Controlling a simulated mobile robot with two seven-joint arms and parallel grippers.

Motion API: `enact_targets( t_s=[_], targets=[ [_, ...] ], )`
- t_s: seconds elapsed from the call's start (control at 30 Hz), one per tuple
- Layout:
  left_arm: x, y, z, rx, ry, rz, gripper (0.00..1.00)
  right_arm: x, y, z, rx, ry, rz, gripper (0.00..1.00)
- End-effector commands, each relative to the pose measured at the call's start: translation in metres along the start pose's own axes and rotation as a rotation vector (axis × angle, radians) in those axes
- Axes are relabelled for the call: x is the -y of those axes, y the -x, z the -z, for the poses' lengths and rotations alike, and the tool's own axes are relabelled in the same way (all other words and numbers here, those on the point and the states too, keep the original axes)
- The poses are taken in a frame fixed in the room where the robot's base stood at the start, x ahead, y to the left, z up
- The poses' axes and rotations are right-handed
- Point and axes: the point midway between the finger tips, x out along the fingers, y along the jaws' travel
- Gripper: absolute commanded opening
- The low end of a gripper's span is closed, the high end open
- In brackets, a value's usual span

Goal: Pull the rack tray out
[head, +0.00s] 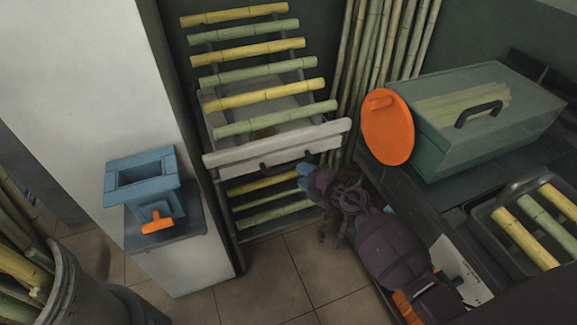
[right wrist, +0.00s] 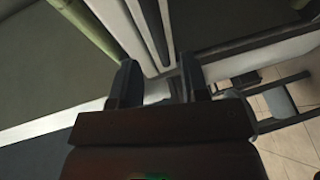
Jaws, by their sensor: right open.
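The rack tray (head: 235,157) has a pale front board with a dark handle (head: 268,166) along its lower edge. It sits in the rack, between the cane pieces above and below, and its interior shows behind the board. My right gripper (head: 304,177) is just below the right end of the board, near the handle. In the right wrist view my right gripper (right wrist: 158,85) has its two dark fingers apart, with pale board edges beyond them. Whether the fingers touch the handle is unclear. My left gripper is not in view.
A blue hopper (head: 143,175) with an orange knob stands left of the rack. A green box (head: 475,140) and an orange disc (head: 388,128) are on the right counter, beside a dark tray of cane (head: 480,215). Tiled floor (head: 275,275) is clear before the rack.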

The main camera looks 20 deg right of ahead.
Motion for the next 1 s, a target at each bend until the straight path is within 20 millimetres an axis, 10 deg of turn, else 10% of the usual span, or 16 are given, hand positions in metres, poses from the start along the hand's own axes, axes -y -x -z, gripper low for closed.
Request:
enact_targets(
  t_s=[0.4, 0.83, 1.0],
  targets=[
    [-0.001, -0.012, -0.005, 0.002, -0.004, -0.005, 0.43, 0.003, -0.055, 0.000, 0.001, -0.002, 0.003, 0.41],
    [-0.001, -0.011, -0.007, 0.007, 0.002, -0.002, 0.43, 0.000, -0.062, 0.000, 0.001, 0.000, -0.001, 0.41],
    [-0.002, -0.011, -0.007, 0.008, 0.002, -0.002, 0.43, 0.000, -0.062, 0.000, 0.001, 0.000, -0.001, 0.17]
  ],
)
